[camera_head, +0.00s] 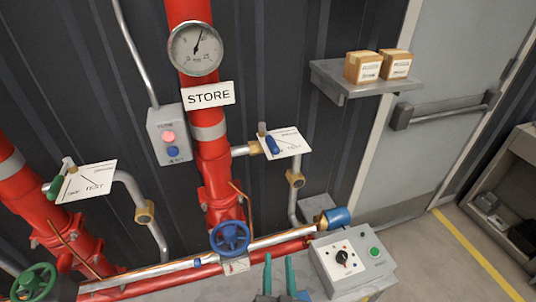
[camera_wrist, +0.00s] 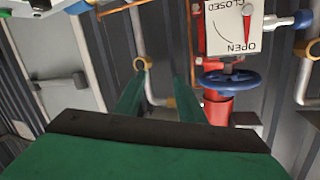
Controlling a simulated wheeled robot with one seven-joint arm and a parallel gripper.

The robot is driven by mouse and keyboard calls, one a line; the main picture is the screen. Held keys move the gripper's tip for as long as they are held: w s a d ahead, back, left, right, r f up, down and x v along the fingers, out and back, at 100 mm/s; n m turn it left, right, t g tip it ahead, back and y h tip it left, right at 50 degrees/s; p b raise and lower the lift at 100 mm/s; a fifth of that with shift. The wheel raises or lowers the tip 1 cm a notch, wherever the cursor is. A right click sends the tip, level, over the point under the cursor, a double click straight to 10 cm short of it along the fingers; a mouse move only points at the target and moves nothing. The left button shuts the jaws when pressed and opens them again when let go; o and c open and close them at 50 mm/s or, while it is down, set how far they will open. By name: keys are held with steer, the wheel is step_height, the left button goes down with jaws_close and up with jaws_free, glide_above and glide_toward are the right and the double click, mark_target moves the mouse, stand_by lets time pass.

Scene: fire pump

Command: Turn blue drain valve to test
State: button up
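The blue drain valve has a blue lever (camera_head: 272,145) on a brass fitting beside the red STORE pipe. The lever is tilted in front of a white label plate (camera_head: 290,142), whose small print I cannot read from here. My gripper (camera_head: 279,268) is low in the head view, below the lever and right of the blue handwheel (camera_head: 230,237). Its two green fingers are apart with nothing between them. In the wrist view, which looks upside down, my open gripper (camera_wrist: 159,95) points toward the wall pipes. I cannot make out the lever there.
The blue handwheel (camera_wrist: 231,80) and an OPEN/CLOSED plate (camera_wrist: 231,27) show right of my fingers. A control box (camera_head: 350,258) stands right of my gripper. A shelf (camera_head: 350,85) with two cartons juts out at upper right. A green lever (camera_head: 56,187) is at left.

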steer(key=w+r+n+y, duration=0.1)
steer(key=w+r+y, duration=0.2)
steer(key=w+r, duration=0.8)
steer(key=n+y, duration=0.2)
steer(key=n, duration=0.2)
glide_toward(268, 135)
steer(key=shift+t, duration=0.3)
steer(key=x, duration=0.6)
steer(key=f+x, duration=0.1)
steer(key=x, duration=0.3)
jaws_close()
